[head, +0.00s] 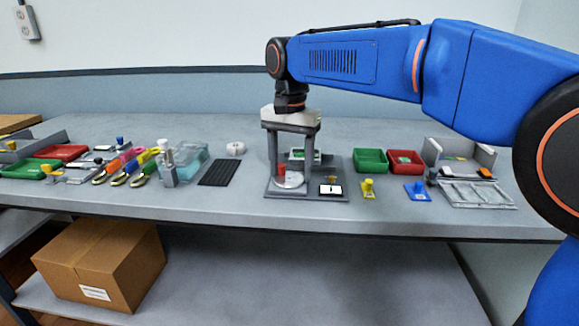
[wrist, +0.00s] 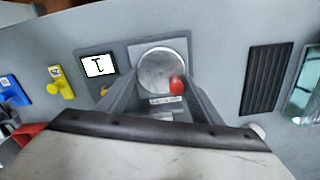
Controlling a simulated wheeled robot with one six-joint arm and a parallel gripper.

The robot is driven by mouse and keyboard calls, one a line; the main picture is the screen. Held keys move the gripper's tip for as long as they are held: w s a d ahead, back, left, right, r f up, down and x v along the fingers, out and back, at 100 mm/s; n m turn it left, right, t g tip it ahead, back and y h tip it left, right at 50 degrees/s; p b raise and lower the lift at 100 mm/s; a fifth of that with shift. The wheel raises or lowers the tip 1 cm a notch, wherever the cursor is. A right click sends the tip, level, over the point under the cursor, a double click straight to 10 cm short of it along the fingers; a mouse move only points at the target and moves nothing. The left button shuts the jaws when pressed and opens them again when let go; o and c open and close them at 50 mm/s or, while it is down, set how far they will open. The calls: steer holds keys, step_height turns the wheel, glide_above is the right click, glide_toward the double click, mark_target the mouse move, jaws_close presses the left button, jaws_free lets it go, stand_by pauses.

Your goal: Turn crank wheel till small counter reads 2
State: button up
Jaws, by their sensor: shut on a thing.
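The crank wheel (head: 289,181) is a pale metal disc with a red knob (head: 281,168) on its rim, set on a grey base plate. In the wrist view the wheel (wrist: 160,66) lies between my fingers, with the red knob (wrist: 177,86) by the right finger. My gripper (head: 290,176) points down and is shut on the wheel, one finger at each side; the exact contact is hard to see. It also shows in the wrist view (wrist: 163,74). The small counter (head: 330,189) is a white window in a dark frame beside the wheel. In the wrist view the counter (wrist: 99,66) reads 1.
A yellow part (head: 368,189) and a blue part (head: 417,191) stand right of the base plate. Green (head: 370,160) and red (head: 405,161) bins stand behind them. A black ribbed pad (head: 219,172) lies to the left, with several coloured tools beyond.

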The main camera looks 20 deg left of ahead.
steer(key=m, duration=0.3)
steer(key=shift+d+m, duration=0.2)
steer(key=shift+m, duration=0.2)
steer(key=m, duration=0.3)
steer(key=shift+s+d+m, duration=0.1)
steer(key=shift+d+m, duration=0.05)
steer(key=shift+m, duration=0.15)
steer(key=m, duration=0.6)
steer(key=shift+s+d, duration=0.15)
steer(key=shift+s, duration=0.1)
steer(key=shift+c, duration=0.2)
steer(key=m, duration=0.5)
steer(key=shift+s, duration=0.2)
steer(key=shift+s+m, duration=0.2)
steer(key=shift+m, duration=2)
steer(key=o, duration=1.1)
steer(key=shift+c, duration=0.2)
